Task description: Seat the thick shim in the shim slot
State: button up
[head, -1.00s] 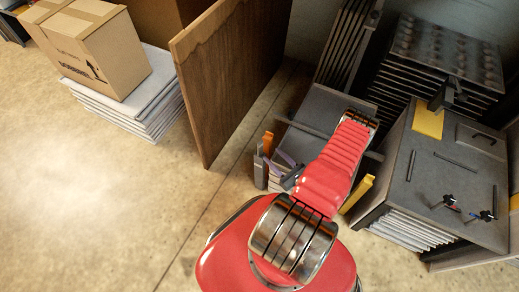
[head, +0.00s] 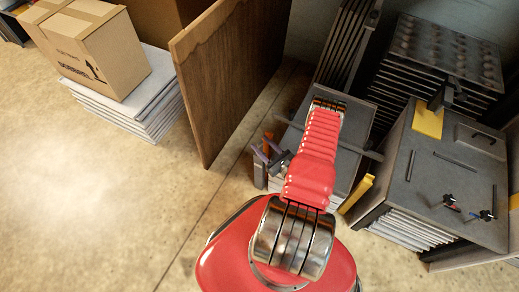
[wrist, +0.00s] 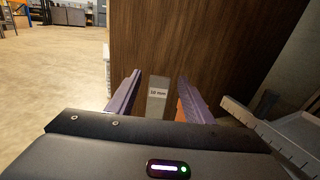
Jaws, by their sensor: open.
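A grey upright block marked "10 mm" (wrist: 157,103) stands between my gripper's purple fingers in the wrist view; it seems to be the thick shim. My gripper (wrist: 159,76) is open, with a gap showing on each side of the block. I cannot tell whether the fingertips reach around it or are still short of it. In the head view my gripper (head: 264,152) is at the left side of the middle stack, by a grey upright piece (head: 260,177). An orange upright piece (head: 267,139) is just behind. I cannot make out the shim slot.
A tall brown wooden panel (head: 225,75) stands left of my gripper. A grey table-like stack (head: 430,180) at right carries rods, a yellow plate (head: 428,121) and small black-handled parts. A dark bar crosses the middle stack (head: 352,128). Open floor lies at left.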

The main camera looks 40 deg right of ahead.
jog(key=shift+w, duration=0.25)
jog(key=w, duration=0.5)
jog(key=shift+d, duration=0.1)
jog(key=shift+c, duration=0.2)
dwell(0.4)
jog(key=shift+r, duration=0.1)
grip_shut()
